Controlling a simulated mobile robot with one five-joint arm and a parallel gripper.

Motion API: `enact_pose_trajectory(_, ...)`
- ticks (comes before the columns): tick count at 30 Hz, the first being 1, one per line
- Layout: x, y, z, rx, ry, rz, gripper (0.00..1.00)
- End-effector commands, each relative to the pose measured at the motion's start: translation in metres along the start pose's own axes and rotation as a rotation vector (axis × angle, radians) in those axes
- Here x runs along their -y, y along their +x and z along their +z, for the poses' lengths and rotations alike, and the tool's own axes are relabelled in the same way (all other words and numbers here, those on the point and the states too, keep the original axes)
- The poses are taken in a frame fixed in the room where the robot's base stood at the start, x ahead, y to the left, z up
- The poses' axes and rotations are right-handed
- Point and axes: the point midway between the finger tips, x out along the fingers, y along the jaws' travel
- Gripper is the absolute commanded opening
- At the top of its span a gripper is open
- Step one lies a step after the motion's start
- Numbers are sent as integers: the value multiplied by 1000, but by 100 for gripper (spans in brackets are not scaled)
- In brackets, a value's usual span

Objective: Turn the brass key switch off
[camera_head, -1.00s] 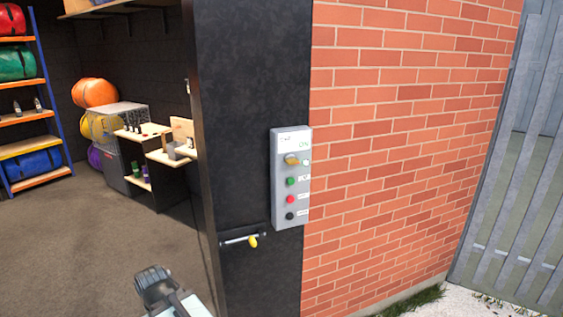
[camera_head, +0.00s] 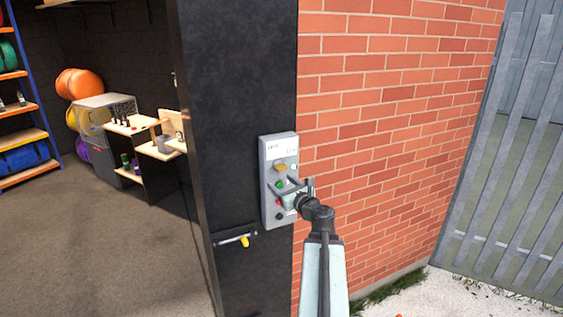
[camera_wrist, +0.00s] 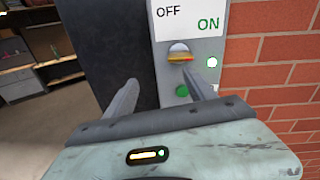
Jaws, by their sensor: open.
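The brass key switch (camera_head: 281,167) is near the top of a grey control box (camera_head: 266,205) on the black post; it also shows in the wrist view (camera_wrist: 179,53). Above it, a white label (camera_wrist: 187,20) reads OFF at left and ON at right. The key looks turned roughly sideways; its exact setting is hard to tell. My gripper (camera_head: 290,187) is open in front of the box, just below the key. In the wrist view its fingers stand apart (camera_wrist: 165,90), with the key above and between them, and nothing is held.
A green button (camera_wrist: 182,91) sits below the key and a small white light (camera_wrist: 212,62) to its right. Red and black (camera_head: 279,216) buttons are lower. A brick wall (camera_head: 390,130) stands at right.

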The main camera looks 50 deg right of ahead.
Motion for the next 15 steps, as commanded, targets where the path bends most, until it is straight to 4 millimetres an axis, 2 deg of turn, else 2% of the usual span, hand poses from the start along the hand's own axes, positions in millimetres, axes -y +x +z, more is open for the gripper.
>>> enact_pose_trajectory(1,19,-7,6,15,55,-40,64)
enact_pose_trajectory(4,35,-13,9,33,117,-77,64)
enact_pose_trajectory(10,36,-7,8,35,124,-78,64)
enact_pose_trajectory(15,38,17,9,34,121,-75,64)
